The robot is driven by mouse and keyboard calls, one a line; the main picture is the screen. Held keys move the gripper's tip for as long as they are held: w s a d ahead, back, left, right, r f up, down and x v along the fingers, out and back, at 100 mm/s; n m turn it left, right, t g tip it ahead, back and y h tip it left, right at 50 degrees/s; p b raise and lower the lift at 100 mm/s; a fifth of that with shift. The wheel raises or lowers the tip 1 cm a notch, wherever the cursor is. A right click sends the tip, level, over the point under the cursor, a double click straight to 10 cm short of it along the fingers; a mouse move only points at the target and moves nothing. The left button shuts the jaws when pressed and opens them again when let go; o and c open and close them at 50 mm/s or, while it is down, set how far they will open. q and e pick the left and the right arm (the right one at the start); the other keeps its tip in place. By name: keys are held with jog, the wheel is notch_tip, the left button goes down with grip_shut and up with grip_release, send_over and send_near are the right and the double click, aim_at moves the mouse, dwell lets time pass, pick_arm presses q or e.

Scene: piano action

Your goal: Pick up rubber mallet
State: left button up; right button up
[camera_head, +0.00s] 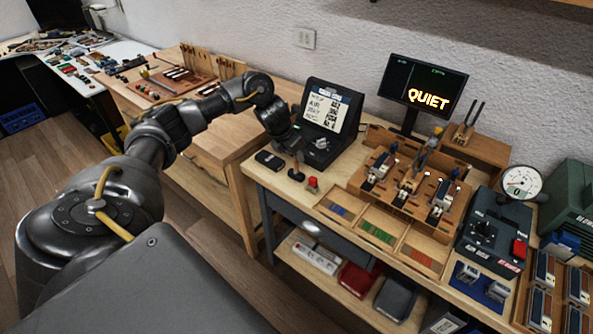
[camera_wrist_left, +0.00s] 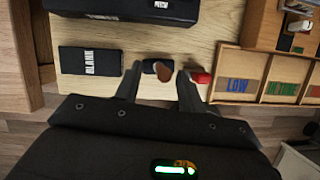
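The rubber mallet (camera_head: 297,175) is near the left end of the workbench, its dark head low on the wood and its brown handle seeming to rise from it. In the left wrist view its black head and the rounded brown handle end (camera_wrist_left: 163,72) lie between the fingertips. My left gripper (camera_head: 289,143) is above and beside the mallet. In the wrist view the left gripper (camera_wrist_left: 159,82) is open, a finger on each side, with visible gaps to the handle. My right gripper is not in view.
A red object (camera_head: 313,184) stands close on the mallet's right. A flat black box labelled BLANK (camera_wrist_left: 91,60) lies on its left. Compartment trays (camera_head: 380,234) lie to the right, near the bench's front edge.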

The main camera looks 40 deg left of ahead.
aim_at(297, 162)
pick_arm(q)
jog(key=shift+d+f, duration=0.1)
jog(key=shift+f, duration=0.15)
jog(key=p+x, duration=0.1)
jog(key=x, duration=0.2)
jog(key=shift+w+d+f+p, duration=0.1)
jog(key=shift+f+p, duration=0.25)
jog(key=shift+p, duration=0.05)
jog(key=shift+w+f, duration=0.15)
jog(key=shift+f, duration=0.3)
grip_shut()
